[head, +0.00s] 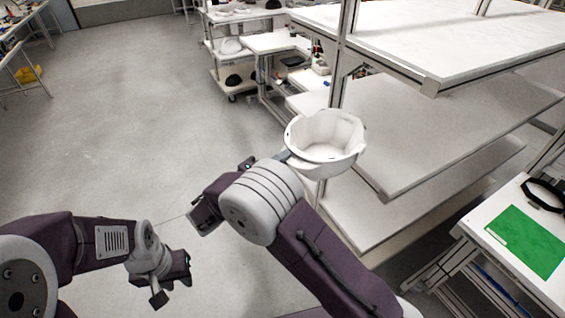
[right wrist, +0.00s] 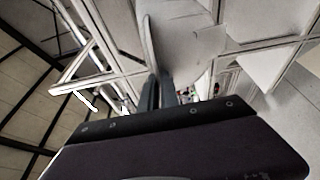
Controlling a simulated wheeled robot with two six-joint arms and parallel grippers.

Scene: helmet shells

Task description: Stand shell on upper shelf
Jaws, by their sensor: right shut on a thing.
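The white helmet shell (head: 343,136) is held in the air with its open side up, by the left end of the shelf rack. My right gripper (head: 284,156) is shut on the shell's near-left rim; my forearm partly hides it. In the right wrist view, the dark fingers (right wrist: 160,92) meet the pale curved shell wall (right wrist: 185,42). The rack has a top shelf (head: 470,45), a middle shelf (head: 440,125) and a low shelf (head: 375,212), whose visible parts are bare. My left gripper (head: 172,283) hangs low over the floor, away from the shell; its finger gap is unclear.
A rack post (head: 340,60) rises just behind the shell. A side table (head: 535,275) with a green mat (head: 525,240) and a black ring-shaped thing (head: 545,193) stands at the right. Cluttered white benches (head: 265,42) stand behind.

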